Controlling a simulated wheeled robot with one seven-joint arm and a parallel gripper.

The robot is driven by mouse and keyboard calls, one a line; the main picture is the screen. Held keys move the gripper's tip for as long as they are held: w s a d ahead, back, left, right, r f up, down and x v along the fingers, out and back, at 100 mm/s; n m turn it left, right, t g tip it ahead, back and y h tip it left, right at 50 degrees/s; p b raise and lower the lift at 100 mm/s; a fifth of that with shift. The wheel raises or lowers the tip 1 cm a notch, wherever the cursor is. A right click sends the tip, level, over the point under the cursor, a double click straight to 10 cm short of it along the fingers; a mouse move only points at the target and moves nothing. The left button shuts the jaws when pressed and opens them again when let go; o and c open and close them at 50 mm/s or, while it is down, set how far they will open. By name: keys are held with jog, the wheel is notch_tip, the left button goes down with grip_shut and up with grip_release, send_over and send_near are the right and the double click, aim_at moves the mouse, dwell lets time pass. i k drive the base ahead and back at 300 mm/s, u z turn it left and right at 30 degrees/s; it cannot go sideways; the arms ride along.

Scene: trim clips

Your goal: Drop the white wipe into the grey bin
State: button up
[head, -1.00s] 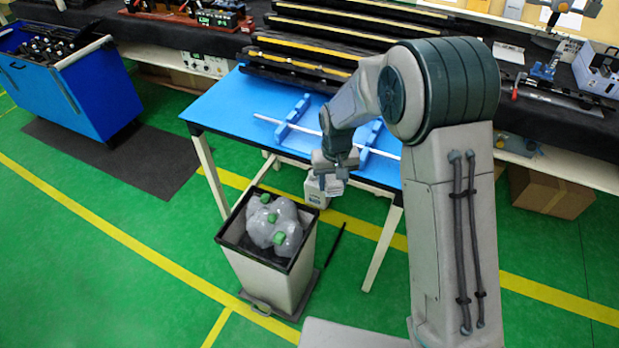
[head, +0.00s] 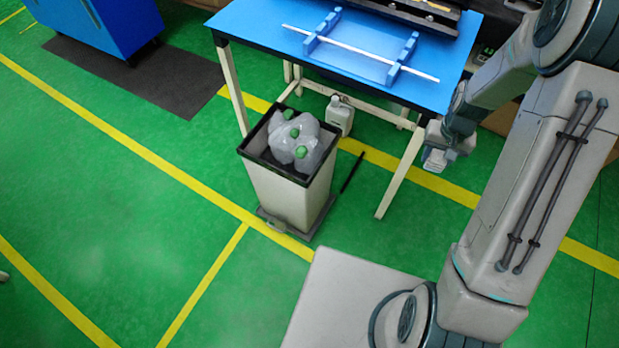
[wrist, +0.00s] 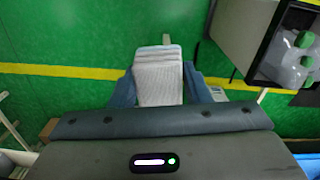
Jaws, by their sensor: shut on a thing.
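The grey bin (head: 284,195) stands on the floor in front of the blue table, open at the top. It holds clear plastic bottles with green caps. My gripper (head: 436,157) is to the right of the bin, beside the table's front right leg and well apart from the bin. In the wrist view my gripper (wrist: 160,88) has its two blue fingers shut on the white wipe (wrist: 158,78), a pale, textured, folded cloth. The wipe also shows small below my gripper in the head view (head: 433,161). The bin's dark rim shows at the wrist view's upper right (wrist: 262,45).
The blue table (head: 355,65) carries a pale rod on two blue supports. A white canister (head: 340,118) stands on the floor behind the bin. A thin black bar (head: 351,172) lies right of the bin. Green floor is clear in front and to the left.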

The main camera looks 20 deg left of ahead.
aim_at(296, 160)
jog(key=k, duration=0.2)
jog(key=u, duration=0.15)
jog(key=i, duration=0.8)
jog(key=u, duration=1.1)
jog(key=i, duration=0.4)
jog(key=u, duration=0.4)
